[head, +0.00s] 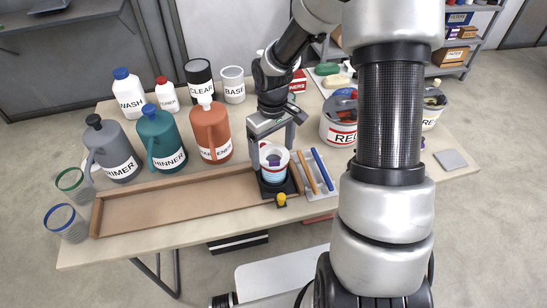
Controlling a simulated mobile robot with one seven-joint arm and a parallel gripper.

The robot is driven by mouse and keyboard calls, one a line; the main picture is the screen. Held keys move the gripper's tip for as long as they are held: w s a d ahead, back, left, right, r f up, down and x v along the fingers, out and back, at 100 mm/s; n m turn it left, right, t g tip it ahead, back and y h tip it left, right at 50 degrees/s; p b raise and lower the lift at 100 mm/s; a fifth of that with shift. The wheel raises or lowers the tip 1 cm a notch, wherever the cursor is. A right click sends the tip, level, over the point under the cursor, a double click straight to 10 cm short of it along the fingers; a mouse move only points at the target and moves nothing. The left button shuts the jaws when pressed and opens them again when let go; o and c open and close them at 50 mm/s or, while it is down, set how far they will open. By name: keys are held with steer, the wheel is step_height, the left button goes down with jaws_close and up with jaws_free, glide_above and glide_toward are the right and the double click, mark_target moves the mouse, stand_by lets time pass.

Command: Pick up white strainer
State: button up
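I cannot make out a strainer with a clearly white rim. Two mesh strainer-like cups stand at the table's left end, one with a green rim (70,180) and one with a blue rim (66,222). A small pale shape between the green-rimmed cup and the PRIMER jug is too hidden to name. My gripper (271,150) points down with its fingers apart, over a white-rimmed cup (273,175) with a label on a black square base. The fingers come down at the cup's upper sides. I cannot tell whether they touch it.
PRIMER (113,150), THINNER (161,140) and HARDENER (211,130) jugs stand behind a long brown tray (170,208). WASH, CLEAR and BASE containers stand farther back. The RED bucket (338,130) stands beyond.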

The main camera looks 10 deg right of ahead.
mark_target(273, 155)
steer(key=c, duration=0.9)
steer(key=shift+o, duration=0.2)
step_height(273, 155, up, 8)
steer(key=p, duration=0.1)
steer(key=w+f+n+b, duration=0.15)
steer(key=w+b, duration=0.25)
steer(key=w, duration=1.3)
steer(key=w+f+b, duration=0.4)
steer(key=w+f, duration=0.4)
steer(key=w, duration=0.2)
steer(key=shift+n, duration=0.25)
steer(key=f, duration=0.6)
steer(key=f+b, duration=0.1)
steer(key=f, duration=0.2)
steer(key=shift+w+d, duration=0.1)
steer(key=shift+d, duration=0.15)
